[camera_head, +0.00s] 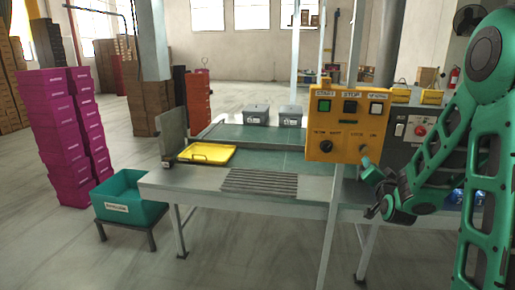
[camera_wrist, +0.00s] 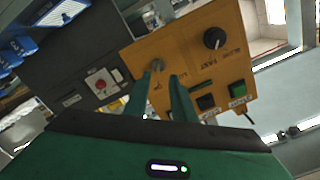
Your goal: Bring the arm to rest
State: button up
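My gripper (camera_head: 373,172) is in front of the lower right of the yellow control box (camera_head: 345,125). In the wrist view its two green fingers (camera_wrist: 162,78) stand apart with a gap and nothing visible between them, so it is open. Their tips point at the lower part of the yellow box (camera_wrist: 190,50). A small knob (camera_wrist: 157,66) on the box shows just beyond the fingertips; I cannot tell whether they touch it. My arm reaches in from the right in the head view, bent at the elbow.
A grey line table (camera_head: 170,190) holds a yellow tray (camera_head: 208,153) and grey bins (camera_head: 256,114). A dark panel with a red button (camera_head: 420,130) stands beside the yellow box. A teal crate (camera_head: 130,198) and magenta boxes (camera_head: 60,130) are at left. The foreground floor is clear.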

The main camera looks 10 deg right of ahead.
jog(key=s+a+f+n+g+y, duration=0.1)
jog(key=s+f+n+g, duration=0.15)
jog(key=s+g, duration=0.45)
jog(key=s+a+f+n+g+y, duration=0.1)
jog(key=s+f+g, duration=0.25)
jog(key=s, duration=0.85)
jog(key=s+a+g+y, duration=0.2)
jog(key=s+a+g, duration=0.1)
jog(key=s, duration=0.8)
jog(key=s+a+g+y, duration=0.1)
jog(key=s+a+g, duration=0.2)
jog(key=s, duration=0.8)
jog(key=shift+s+a+f+n+g+y, duration=0.3)
jog(key=shift+s+f+n+g+y, duration=0.05)
jog(key=shift+y, duration=0.05)
jog(key=shift+w+f, duration=0.25)
jog(key=shift+w, duration=0.4)
